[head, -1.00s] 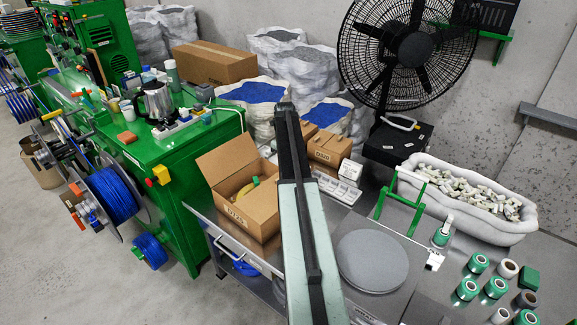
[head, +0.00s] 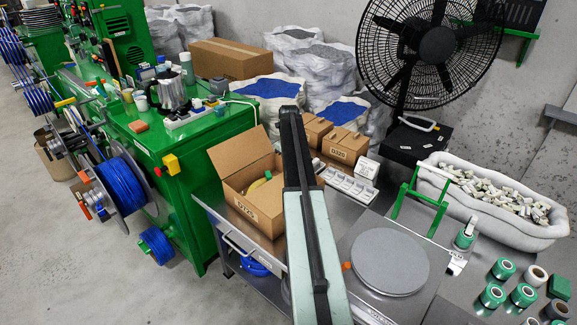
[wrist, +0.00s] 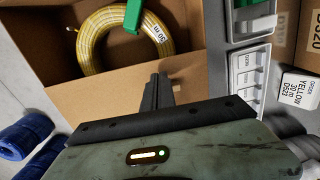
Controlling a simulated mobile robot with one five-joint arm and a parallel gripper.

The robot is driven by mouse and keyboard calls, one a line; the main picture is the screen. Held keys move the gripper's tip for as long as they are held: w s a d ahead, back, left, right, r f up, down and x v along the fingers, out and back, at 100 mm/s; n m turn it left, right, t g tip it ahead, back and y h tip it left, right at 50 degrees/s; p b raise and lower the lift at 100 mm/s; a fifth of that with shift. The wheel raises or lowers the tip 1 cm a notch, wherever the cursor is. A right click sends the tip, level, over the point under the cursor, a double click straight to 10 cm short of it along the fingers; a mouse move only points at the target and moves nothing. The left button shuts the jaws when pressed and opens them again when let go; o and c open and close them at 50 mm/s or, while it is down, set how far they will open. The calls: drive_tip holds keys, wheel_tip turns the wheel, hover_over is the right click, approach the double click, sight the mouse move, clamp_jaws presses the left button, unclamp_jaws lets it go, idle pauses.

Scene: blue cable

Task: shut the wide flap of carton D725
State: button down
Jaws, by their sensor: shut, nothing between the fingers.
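Carton D725 (head: 252,208) stands open on the steel bench in the head view, left of my arm. Its wide flap (head: 240,150) stands raised at the back left side. A yellow coil (head: 257,184) lies inside. In the head view my arm hides the gripper and the carton's right edge.
A white divided tray (head: 345,186) and carton D320 (head: 345,147) are right of and behind my arm. A round grey plate (head: 390,260) lies to the right. A green machine (head: 185,150) stands left of the bench. A green stand (head: 420,200) is farther right.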

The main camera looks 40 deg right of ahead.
drive_tip(key=shift+f, duration=0.1)
idle(0.5)
drive_tip(key=shift+r+p, duration=0.75)
drive_tip(key=shift+r, duration=0.05)
drive_tip(key=shift+r, duration=0.1)
